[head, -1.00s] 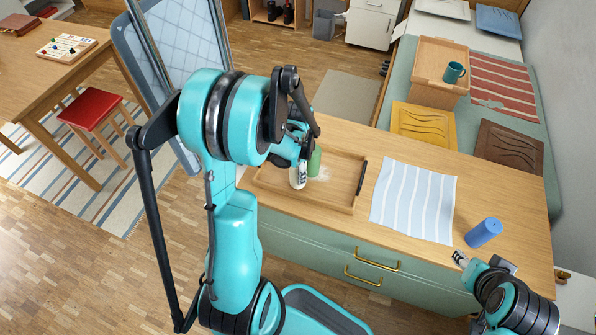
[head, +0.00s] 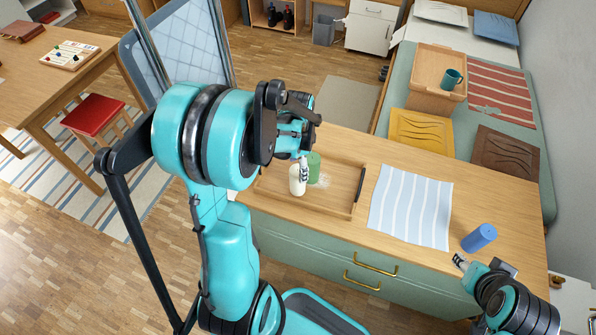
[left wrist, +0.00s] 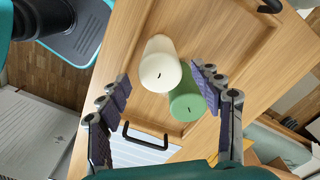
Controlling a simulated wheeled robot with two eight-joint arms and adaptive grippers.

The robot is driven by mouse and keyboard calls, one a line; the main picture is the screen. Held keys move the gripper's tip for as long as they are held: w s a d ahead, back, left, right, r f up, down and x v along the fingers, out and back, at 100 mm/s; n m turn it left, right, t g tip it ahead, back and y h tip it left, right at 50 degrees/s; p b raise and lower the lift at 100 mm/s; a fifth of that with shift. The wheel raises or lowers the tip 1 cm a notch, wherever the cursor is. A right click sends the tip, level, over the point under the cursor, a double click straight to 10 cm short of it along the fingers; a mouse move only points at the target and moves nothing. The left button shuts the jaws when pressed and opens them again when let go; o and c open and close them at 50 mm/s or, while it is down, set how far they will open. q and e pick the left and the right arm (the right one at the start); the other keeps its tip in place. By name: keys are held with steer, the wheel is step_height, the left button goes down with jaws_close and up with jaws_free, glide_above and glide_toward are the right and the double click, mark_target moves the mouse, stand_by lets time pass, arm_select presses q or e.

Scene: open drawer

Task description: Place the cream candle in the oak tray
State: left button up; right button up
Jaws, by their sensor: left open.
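The cream candle (head: 297,180) stands upright inside the oak tray (head: 341,205) on the counter. A green candle (head: 315,165) stands right beside it, behind and to the right in the head view. My left gripper (head: 305,165) is open just above the candles.
A blue candle (head: 478,238) stands at the counter's right, near my right gripper. A striped cloth (head: 412,205) lies right of the tray. The tray's dark handle (head: 360,182) stands up at its right side. Brass drawer handles (head: 376,264) are on the green front.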

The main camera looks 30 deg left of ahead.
arm_select(q)
step_height(320, 180, up, 5)
steer(key=shift+f+p, duration=0.1)
steer(key=shift+p, duration=0.5)
steer(key=s+d+r+n+t, duration=0.7)
steer(key=d+r, duration=0.3)
steer(key=d, duration=0.4)
steer(key=shift+s, duration=0.7)
